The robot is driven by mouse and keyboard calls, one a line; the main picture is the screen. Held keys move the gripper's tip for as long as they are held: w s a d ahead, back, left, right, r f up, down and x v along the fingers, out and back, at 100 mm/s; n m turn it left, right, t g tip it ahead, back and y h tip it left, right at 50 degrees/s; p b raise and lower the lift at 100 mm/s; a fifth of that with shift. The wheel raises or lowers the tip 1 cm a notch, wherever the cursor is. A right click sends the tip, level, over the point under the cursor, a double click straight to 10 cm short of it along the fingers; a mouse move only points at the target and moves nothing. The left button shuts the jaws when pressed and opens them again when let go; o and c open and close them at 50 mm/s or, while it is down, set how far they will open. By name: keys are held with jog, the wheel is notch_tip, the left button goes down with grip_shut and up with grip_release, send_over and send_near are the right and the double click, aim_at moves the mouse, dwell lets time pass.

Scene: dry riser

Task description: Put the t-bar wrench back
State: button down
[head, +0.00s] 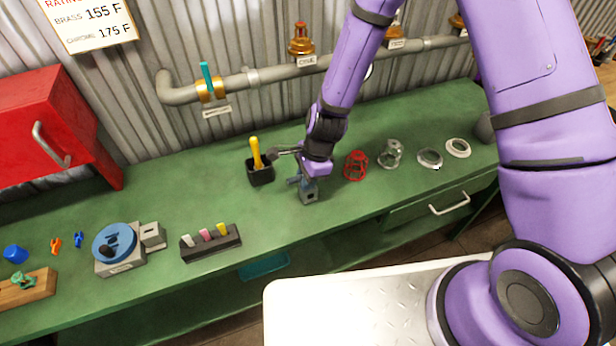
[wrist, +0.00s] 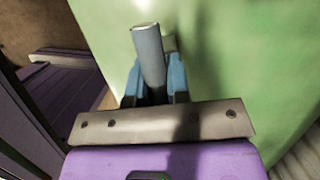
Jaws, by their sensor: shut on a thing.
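A black cup (head: 260,175) with a yellow-handled tool (head: 256,152) stands left of my gripper. A red cage (head: 355,166) and several rings lie to the right. A rack of coloured pieces (head: 211,243) and a blue round fixture (head: 115,242) stand left on the green bench (head: 180,190).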

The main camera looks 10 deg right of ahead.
jog(key=shift+f, duration=0.1)
jog(key=c, duration=1.1)
grip_release()
jog(key=v, duration=1.2)
jog(key=shift+d+r, duration=0.2)
jog(key=shift+r, duration=0.05)
jog(key=s+d+r+n+t, duration=0.2)
jog(key=d+r+n, duration=0.25)
jog(key=r, duration=0.55)
jog(key=s+d+r+n+t, duration=0.1)
jog(key=s+d+r+n, duration=0.15)
jog(key=d+r, duration=0.5)
jog(key=s+d+r+n+t+h, duration=0.2)
jog(key=s+d+r+n, duration=0.5)
jog(key=s+r, duration=0.6)
jog(key=shift+s+d+r+n+t+h, duration=0.45)
jog(key=shift+s+d, duration=0.45)
jog(key=shift+d, duration=0.5)
